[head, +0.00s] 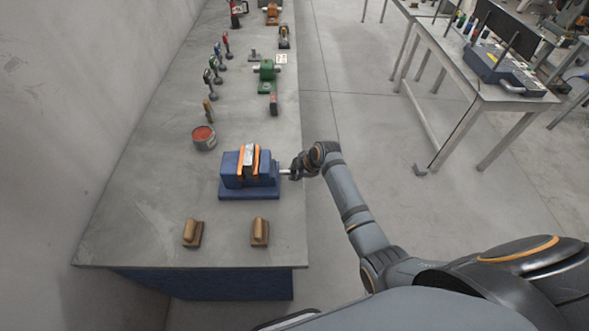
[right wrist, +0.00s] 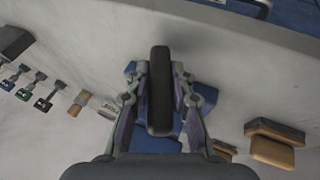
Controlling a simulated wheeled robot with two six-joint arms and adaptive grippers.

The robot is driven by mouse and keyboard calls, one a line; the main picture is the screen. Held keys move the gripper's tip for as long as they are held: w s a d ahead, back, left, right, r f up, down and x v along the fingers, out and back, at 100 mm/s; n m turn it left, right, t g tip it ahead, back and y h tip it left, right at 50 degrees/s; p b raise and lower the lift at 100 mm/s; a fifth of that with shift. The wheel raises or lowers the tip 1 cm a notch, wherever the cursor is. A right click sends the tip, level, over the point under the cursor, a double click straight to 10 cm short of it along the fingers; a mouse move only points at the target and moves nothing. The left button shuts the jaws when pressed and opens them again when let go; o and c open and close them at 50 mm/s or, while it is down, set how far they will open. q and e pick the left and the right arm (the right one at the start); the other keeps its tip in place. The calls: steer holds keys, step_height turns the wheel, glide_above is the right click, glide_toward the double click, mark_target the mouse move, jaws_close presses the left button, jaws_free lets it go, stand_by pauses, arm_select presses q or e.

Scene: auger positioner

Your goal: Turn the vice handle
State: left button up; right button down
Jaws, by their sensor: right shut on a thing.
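The blue vice (head: 236,181) with orange-edged jaws stands on the grey workbench. Its pale screw (head: 285,172) sticks out to the right, over the bench edge. My right gripper (head: 296,171) is at the outer end of that screw. In the right wrist view, a dark vice handle (right wrist: 160,88) lies between the two fingers of my right gripper (right wrist: 160,100), which is shut on it. The handle runs up and down in that picture. In the head view the gripper mostly hides the handle. Parts of the blue vice show behind it in the wrist view. My left gripper is not in view.
Two wooden blocks (head: 192,233) (head: 260,232) lie on the workbench (head: 150,220) in front of the vice. A red-topped can (head: 203,138) stands behind it. Several tools line the far bench. The floor to the right is clear up to another table (head: 470,85).

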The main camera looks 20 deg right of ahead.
stand_by(0.5)
steer(key=c, duration=1.2)
jaws_free()
steer(key=shift+o, duration=0.2)
steer(key=v, duration=1.2)
steer(key=shift+w, duration=0.15)
